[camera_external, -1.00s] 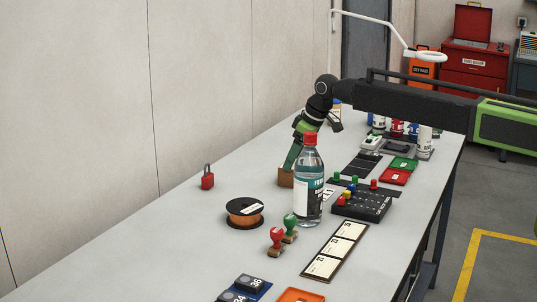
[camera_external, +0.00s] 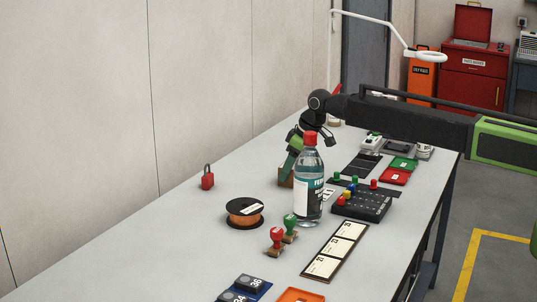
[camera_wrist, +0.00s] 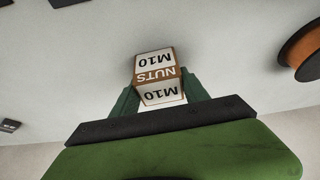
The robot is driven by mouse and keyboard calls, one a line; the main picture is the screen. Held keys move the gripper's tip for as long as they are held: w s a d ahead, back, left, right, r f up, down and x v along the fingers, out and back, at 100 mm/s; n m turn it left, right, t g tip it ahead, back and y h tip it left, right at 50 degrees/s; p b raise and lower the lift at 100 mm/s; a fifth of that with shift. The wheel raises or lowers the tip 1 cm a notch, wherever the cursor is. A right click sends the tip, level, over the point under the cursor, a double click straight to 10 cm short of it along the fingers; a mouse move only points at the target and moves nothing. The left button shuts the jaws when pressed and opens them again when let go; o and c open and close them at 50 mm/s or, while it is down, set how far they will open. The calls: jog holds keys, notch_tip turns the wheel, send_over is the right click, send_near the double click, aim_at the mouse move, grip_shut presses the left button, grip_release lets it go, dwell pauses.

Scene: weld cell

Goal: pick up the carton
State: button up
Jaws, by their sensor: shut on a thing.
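The carton is a small brown box with white labels reading "M10" and "NUTS"; it shows in the wrist view (camera_wrist: 157,76) between the two green fingers. In the external view the carton (camera_external: 285,177) stands at table level, partly hidden behind the bottle. My gripper (camera_external: 289,170) reaches down to it from above and is shut on it. In the wrist view my gripper (camera_wrist: 159,97) has one finger on each side of the carton. Whether the carton touches the table cannot be told.
A clear bottle with a red cap (camera_external: 308,182) stands just right of the carton. An orange spool (camera_external: 244,213) lies in front, and a red padlock (camera_external: 207,177) stands to the left. A black button panel (camera_external: 361,204) is at the right. The table between padlock and carton is clear.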

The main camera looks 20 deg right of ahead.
grip_shut()
jog(key=shift+r+p, duration=0.35)
notch_tip(320, 180, up, 4)
jog(key=p, duration=0.4)
jog(key=w+d+r+p, duration=0.1)
jog(key=d+r+p, duration=0.5)
jog(key=d, duration=0.5)
jog(key=shift+d+r, duration=0.15)
jog(key=shift+d, duration=0.2)
